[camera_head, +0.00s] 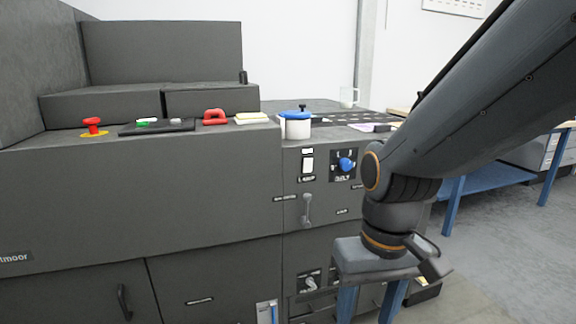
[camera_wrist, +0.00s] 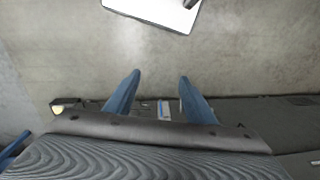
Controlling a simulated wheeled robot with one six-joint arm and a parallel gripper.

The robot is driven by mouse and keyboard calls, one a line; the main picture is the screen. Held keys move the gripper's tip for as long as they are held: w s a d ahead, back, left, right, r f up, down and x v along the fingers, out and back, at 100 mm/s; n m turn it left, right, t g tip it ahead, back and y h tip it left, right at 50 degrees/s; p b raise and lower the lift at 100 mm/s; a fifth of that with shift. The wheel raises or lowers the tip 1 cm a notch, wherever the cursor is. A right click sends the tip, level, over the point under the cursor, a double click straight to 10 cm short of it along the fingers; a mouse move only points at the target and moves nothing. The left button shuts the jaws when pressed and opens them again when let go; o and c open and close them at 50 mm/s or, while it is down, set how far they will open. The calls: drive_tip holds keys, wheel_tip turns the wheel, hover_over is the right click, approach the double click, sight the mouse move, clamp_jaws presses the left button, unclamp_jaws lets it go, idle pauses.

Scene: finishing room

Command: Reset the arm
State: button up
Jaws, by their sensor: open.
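My arm comes in from the upper right in the head view and bends down at its wrist. My gripper (camera_head: 369,308) points down in front of the dark machine (camera_head: 120,195). Its two blue fingers are spread apart, with their tips cut off by the lower picture edge. The wrist view shows both fingers of the gripper (camera_wrist: 160,92) wide apart, with nothing held between them. Bare floor (camera_wrist: 60,50) shows beyond the fingertips.
On the machine's top are a red button (camera_head: 92,122), a dark tray (camera_head: 157,127), a red handle-shaped item (camera_head: 215,117) and a blue-lidded white pot (camera_head: 297,124). A blue knob (camera_head: 346,164) is on the front panel. A blue-framed table (camera_head: 487,180) stands behind my arm; floor is clear at right.

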drive_tip(key=d+r+m+p, duration=0.1)
drive_tip(key=d+r+p, duration=0.5)
drive_tip(key=p, duration=0.6)
drive_tip(key=shift+d+r+m+h, duration=0.2)
drive_tip(key=shift+d+m+h, duration=0.1)
drive_tip(key=shift+d+m, duration=0.15)
drive_tip(key=shift+s, duration=0.1)
idle(0.3)
